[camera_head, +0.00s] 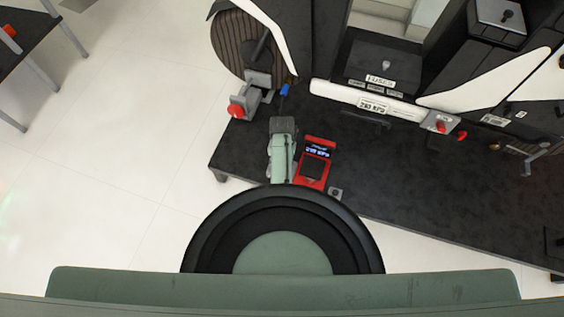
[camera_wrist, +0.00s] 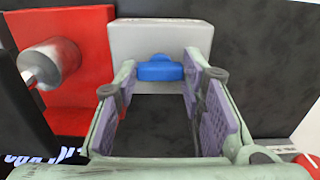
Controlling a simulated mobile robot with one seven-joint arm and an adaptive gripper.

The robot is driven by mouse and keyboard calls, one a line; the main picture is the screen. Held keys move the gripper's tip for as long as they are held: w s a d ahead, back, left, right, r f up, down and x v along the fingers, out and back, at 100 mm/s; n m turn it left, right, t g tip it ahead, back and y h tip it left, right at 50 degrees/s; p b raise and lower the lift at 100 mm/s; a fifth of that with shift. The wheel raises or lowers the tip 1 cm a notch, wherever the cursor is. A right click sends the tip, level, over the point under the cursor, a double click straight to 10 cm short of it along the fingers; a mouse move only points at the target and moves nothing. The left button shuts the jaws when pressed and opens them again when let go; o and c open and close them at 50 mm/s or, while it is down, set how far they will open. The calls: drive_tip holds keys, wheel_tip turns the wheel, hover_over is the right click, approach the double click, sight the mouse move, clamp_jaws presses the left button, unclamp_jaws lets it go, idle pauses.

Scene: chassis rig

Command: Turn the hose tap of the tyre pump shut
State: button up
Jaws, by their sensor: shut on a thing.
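The tyre pump (camera_head: 317,165) is a red box with a lit display, on the dark bench top. It also shows at the left of the wrist view (camera_wrist: 85,60), beside a grey block (camera_wrist: 195,40). The hose tap's blue handle (camera_wrist: 160,70) is at the front of that block, lying crosswise between my fingertips. My gripper (camera_wrist: 155,85) is shut on the blue handle, with one finger at each end of it. In the head view, my green gripper (camera_head: 282,145) is beside the pump's left side, and the tap is hidden beneath it.
A grey clamp-like fixture with a red knob (camera_head: 236,111) stands left of my gripper. A small blue-tipped piece (camera_head: 284,90) is just beyond it. A white bar with a label (camera_head: 374,105) is farther right. The bench (camera_head: 400,185) right of the pump is mostly clear.

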drive_tip(key=shift+r+n, duration=0.1)
drive_tip(key=shift+n, duration=0.2)
drive_tip(key=n+p, duration=0.2)
drive_tip(key=n, duration=0.1)
drive_tip(key=n+p, duration=0.2)
drive_tip(key=n, duration=0.3)
drive_tip(key=shift+p, duration=0.4)
drive_tip(key=n+p, duration=0.1)
drive_tip(key=n, duration=0.3)
drive_tip(key=shift+n, duration=0.4)
drive_tip(key=n+p, duration=0.1)
drive_tip(key=n, duration=0.3)
drive_tip(key=shift+n, duration=0.3)
drive_tip(key=o, duration=1.1)
drive_tip(key=shift+o, duration=0.2)
